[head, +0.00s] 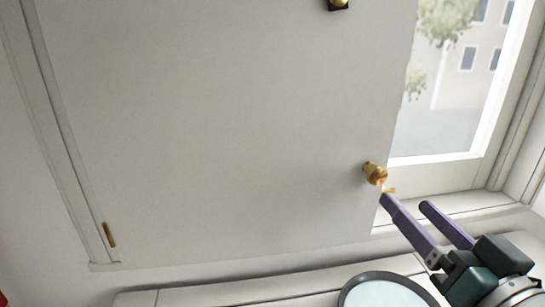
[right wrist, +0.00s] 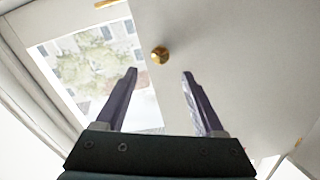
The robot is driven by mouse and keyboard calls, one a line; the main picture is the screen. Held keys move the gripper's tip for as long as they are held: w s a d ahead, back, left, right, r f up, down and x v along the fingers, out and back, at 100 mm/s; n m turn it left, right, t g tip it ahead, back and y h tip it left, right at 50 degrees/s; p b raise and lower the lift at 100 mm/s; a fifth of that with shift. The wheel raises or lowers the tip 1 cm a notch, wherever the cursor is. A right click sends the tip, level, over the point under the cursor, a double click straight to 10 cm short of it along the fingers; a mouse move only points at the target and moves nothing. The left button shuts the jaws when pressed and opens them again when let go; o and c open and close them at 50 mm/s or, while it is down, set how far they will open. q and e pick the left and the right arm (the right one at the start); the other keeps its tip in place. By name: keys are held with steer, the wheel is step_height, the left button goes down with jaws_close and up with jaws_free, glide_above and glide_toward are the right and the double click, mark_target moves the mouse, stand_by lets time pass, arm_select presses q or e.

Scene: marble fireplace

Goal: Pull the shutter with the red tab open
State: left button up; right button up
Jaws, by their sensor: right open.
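A large white shutter panel (head: 220,120) covers the left and middle of the head view, with window glass showing past its right edge. A round brass knob (head: 375,173) sits near its lower right edge; it also shows in the right wrist view (right wrist: 160,55). A tiny reddish spot shows at the knob, but I cannot tell whether it is the red tab. My right gripper (head: 405,202) is open and empty, just below and right of the knob. In the right wrist view the knob appears between and beyond the fingertips (right wrist: 159,74). My left gripper is not in view.
A brass hinge (head: 109,235) is at the panel's lower left. A dark and brass fitting (head: 339,4) shows at the top. The window pane (head: 440,120) is at right above a white sill (head: 470,203). A dark-rimmed round pale object (head: 383,291) is at the bottom.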

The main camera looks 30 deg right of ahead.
mark_target(380, 177)
steer(key=x, duration=0.8)
steer(key=shift+w, duration=0.15)
jaws_close()
stand_by(0.3)
stand_by(0.8)
